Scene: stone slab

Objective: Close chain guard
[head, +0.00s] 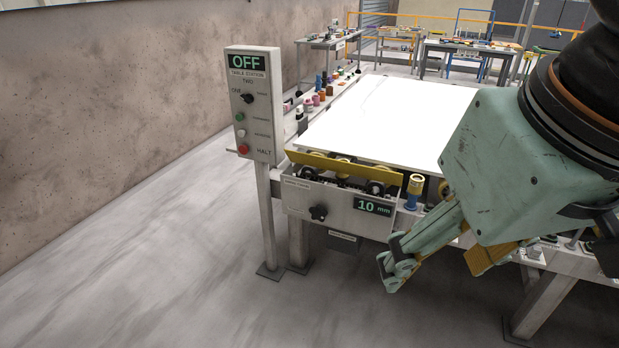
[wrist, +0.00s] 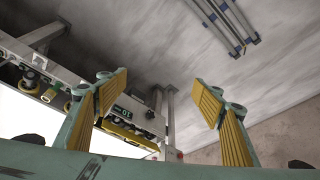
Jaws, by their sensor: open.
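The chain guard (head: 345,167) appears to be the long yellow bar along the near end of the slab table. It stands raised above the dark rollers and chain parts, which show below it. A yellow strip, probably the same guard, shows in the wrist view (wrist: 130,138), partly behind a finger. My gripper (head: 436,265) is open and empty, in front and to the right of the table's end panel, apart from the guard.
A control post (head: 252,105) reading OFF stands left of the table. The end panel (head: 335,208) carries a black knob and a "10 mm" display (head: 374,206). A white slab (head: 385,118) lies on top. Floor in front is clear.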

